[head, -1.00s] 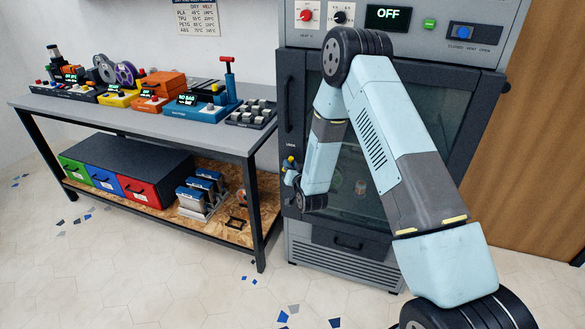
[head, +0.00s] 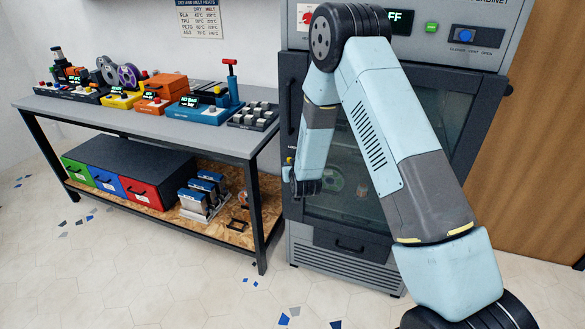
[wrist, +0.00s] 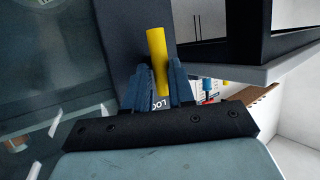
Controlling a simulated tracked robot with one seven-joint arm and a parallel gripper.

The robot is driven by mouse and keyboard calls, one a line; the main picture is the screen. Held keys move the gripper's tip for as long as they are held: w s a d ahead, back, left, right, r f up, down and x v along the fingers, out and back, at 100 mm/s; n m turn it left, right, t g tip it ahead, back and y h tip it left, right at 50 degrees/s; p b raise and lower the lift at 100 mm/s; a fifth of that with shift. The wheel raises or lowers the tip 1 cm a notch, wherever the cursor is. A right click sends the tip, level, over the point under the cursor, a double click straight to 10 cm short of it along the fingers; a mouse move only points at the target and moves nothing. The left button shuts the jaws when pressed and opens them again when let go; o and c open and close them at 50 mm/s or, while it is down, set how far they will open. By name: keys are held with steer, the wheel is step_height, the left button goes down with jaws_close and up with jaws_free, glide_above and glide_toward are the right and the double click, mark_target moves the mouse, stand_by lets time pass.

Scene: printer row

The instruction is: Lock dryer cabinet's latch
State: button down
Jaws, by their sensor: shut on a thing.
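The dryer cabinet (head: 302,225) stands behind my arm, its glass door closed as far as I can see. The latch is a yellow lever (wrist: 156,50) on the dark door frame in the wrist view. My gripper (wrist: 157,88) has its two blue fingers on either side of the lever and is shut on it. The lever sticks out past the fingertips, slightly tilted in the picture. Part of a white label shows between the fingers. In the head view my gripper (head: 289,172) is at the left edge of the cabinet and the latch is mostly hidden.
A grey workbench (head: 150,122) with several small devices stands to the left, close to the cabinet. Its lower shelf holds a drawer unit (head: 125,170) and blue-topped items. A dark door handle (head: 289,105) is above my gripper. The floor in front is clear.

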steer(key=shift+a+r, duration=0.1)
steer(key=shift+a, duration=0.15)
steer(key=c, duration=1)
jaws_free()
steer(key=shift+d, duration=0.1)
steer(key=v, duration=1.3)
steer(key=shift+s, duration=0.3)
steer(key=shift+d, duration=0.15)
steer(key=s+d+r+g, duration=0.1)
steer(key=s+d+r, duration=0.1)
steer(key=d+r, duration=0.35)
steer(key=s+d+r+m+g+h, duration=0.1)
steer(key=s+d+r+g, duration=0.1)
steer(key=r, duration=0.7)
steer(key=s+d+r+g, duration=0.1)
steer(key=s+d+r, duration=0.1)
steer(key=d+r, duration=0.35)
steer(key=s+d+r+g, duration=0.1)
steer(key=s+d+r, duration=0.2)
steer(key=s, duration=0.5)
steer(key=s+d+r+m+g+h, duration=0.1)
steer(key=s+d+r, duration=0.1)
steer(key=s+r, duration=0.3)
steer(key=s+d+r+g+h, duration=0.1)
steer(key=s+d+r+g, duration=0.1)
steer(key=s, duration=1)
step_height(320, 180, up, 2)
steer(key=shift+s+d+r+m, duration=0.1)
steer(key=shift+s+d+m, duration=0.25)
steer(key=shift+d, duration=0.5)
